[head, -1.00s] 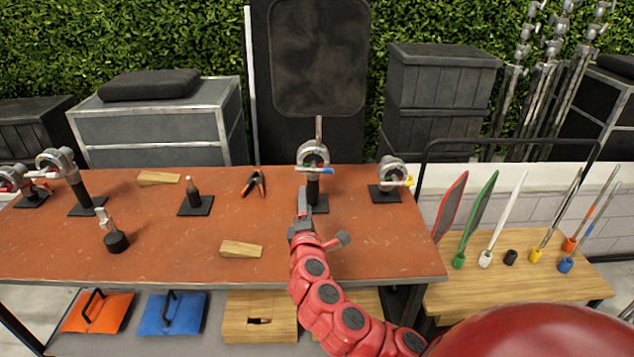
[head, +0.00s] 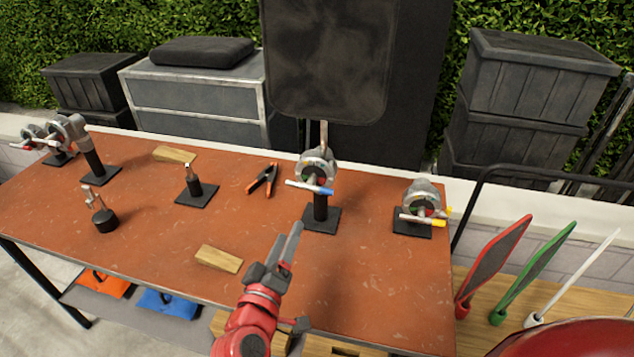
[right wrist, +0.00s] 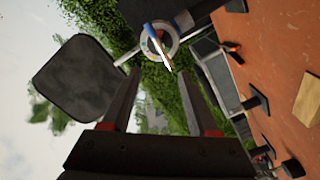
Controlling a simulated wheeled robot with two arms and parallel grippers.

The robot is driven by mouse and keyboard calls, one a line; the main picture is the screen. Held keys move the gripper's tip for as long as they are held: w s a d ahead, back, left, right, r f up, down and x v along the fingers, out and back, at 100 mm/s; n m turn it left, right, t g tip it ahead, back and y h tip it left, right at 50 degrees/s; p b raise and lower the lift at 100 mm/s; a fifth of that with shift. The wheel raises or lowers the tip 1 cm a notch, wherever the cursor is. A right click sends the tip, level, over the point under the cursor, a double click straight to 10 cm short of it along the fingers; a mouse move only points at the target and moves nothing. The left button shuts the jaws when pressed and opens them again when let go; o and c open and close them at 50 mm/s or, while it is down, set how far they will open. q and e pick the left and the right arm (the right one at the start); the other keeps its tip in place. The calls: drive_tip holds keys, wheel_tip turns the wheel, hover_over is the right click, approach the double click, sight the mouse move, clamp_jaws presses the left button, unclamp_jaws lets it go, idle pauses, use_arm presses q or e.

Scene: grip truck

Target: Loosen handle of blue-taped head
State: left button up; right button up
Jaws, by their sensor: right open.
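The blue-taped head (head: 318,168) is a silver round grip head on a black post and square base, near the back middle of the table. Its handle (head: 309,187) is a light bar with blue tape at its right end. A black panel (head: 325,55) on a rod rises from the head. In the right wrist view the head (right wrist: 163,40) and its handle (right wrist: 158,48) appear beyond the fingers, at the top. My right gripper (head: 289,240) is open and empty, in front of and below the head, apart from it. My left gripper is not in view.
A yellow-taped head (head: 420,200) stands to the right, and other heads (head: 75,135) stand at the left. An orange-tipped clamp (head: 262,179) and wooden wedges (head: 219,259) lie on the table (head: 380,285). The table right of my gripper is clear.

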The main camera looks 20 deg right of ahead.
sight(309, 189)
drive_tip(key=p+x, duration=0.3)
drive_tip(key=x, duration=1.2)
drive_tip(key=shift+s+d, duration=0.15)
drive_tip(key=shift+d, duration=0.05)
drive_tip(key=shift+w+d, duration=0.25)
drive_tip(key=shift+w, duration=0.3)
clamp_jaws()
